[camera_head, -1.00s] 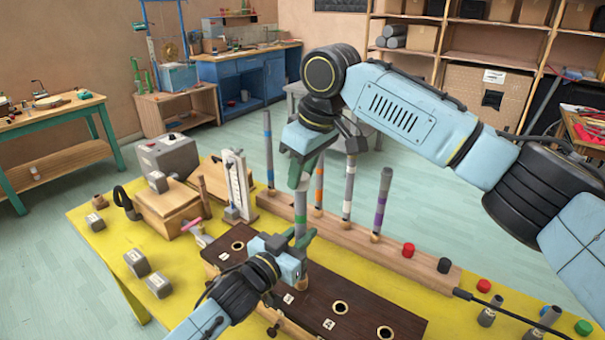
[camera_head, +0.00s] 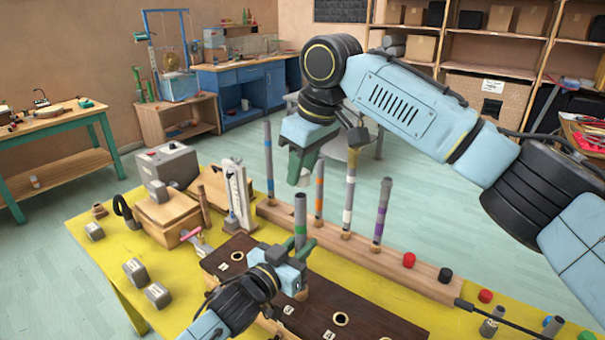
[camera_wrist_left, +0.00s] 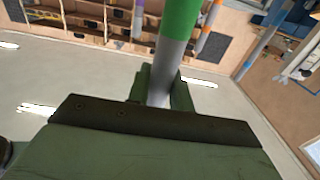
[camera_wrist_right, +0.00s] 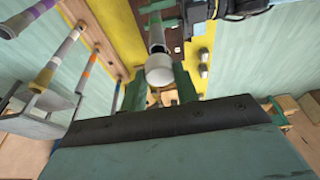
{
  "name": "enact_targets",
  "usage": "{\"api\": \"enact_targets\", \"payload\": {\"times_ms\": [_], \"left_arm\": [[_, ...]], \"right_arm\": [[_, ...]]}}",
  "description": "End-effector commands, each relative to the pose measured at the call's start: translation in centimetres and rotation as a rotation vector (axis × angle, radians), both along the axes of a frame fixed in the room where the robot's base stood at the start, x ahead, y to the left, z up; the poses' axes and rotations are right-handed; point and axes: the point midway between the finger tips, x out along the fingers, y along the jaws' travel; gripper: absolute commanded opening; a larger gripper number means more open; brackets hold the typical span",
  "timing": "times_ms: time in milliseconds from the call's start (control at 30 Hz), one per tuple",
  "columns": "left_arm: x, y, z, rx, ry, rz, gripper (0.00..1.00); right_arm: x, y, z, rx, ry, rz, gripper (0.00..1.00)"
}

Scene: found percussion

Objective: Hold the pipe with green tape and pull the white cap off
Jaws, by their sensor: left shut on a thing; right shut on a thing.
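The grey pipe with green tape (camera_head: 300,218) stands upright above the dark board, its top end bare. My left gripper (camera_head: 299,255) is shut on this pipe just below the green band. In the left wrist view the pipe (camera_wrist_left: 163,85) runs up between the fingers, with the green tape (camera_wrist_left: 182,22) above them. My right gripper (camera_head: 305,162) is above the pipe, shut on the white cap (camera_wrist_right: 160,71). In the head view the cap is mostly hidden by the fingers, and there is a gap between gripper and pipe top. In the right wrist view the cap overlaps the pipe's end.
A wooden rail (camera_head: 400,272) behind holds several upright pipes with coloured bands, close to my right gripper, and red and black caps. The dark board (camera_head: 365,318) with numbered holes lies below. A wooden box (camera_head: 168,216) and grey blocks are left on the yellow table (camera_head: 100,262).

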Motion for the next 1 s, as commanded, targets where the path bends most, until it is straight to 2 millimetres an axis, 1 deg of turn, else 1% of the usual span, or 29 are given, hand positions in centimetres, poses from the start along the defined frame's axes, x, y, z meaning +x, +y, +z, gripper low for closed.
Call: {"api": "enact_targets", "payload": {"times_ms": [33, 133, 333, 367, 500, 533, 567, 867, 1000], "left_arm": [[-0.1, 0.0, -0.2, 0.002, 0.004, 0.0, 0.0], [-0.1, 0.0, -0.2, 0.002, 0.004, 0.0, 0.0], [-0.1, 0.0, -0.2, 0.002, 0.004, 0.0, 0.0], [-0.1, 0.0, -0.2, 0.002, 0.004, 0.0, 0.23], [0.0, 0.0, -0.1, 0.001, 0.003, 0.0, 0.41], [0.0, 0.0, -0.1, 0.002, 0.002, 0.0, 0.45], [0.0, 0.0, -0.1, 0.001, 0.002, 0.0, 0.47], [-0.2, 0.1, -0.1, 0.001, 0.001, 0.0, 0.47], [-1.2, 0.9, -0.2, 0.002, 0.002, 0.001, 0.47]], "right_arm": [[0.0, 0.0, 0.4, 0.001, -0.001, 0.0, 0.09], [0.0, 0.0, 0.9, 0.0, 0.0, 0.0, 0.09], [0.0, 0.0, 1.0, 0.001, 0.001, 0.0, 0.09], [0.0, 0.0, 1.0, 0.001, 0.001, 0.0, 0.09], [0.0, 0.0, 0.9, 0.001, 0.001, 0.0, 0.09], [0.0, 0.0, 0.9, 0.0, 0.0, 0.0, 0.09], [0.0, 0.0, 0.9, 0.0, 0.0, 0.0, 0.09], [0.0, 0.0, 0.9, 0.0, 0.0, 0.0, 0.09], [0.0, 0.0, 0.9, 0.0, 0.0, 0.0, 0.09]]}}
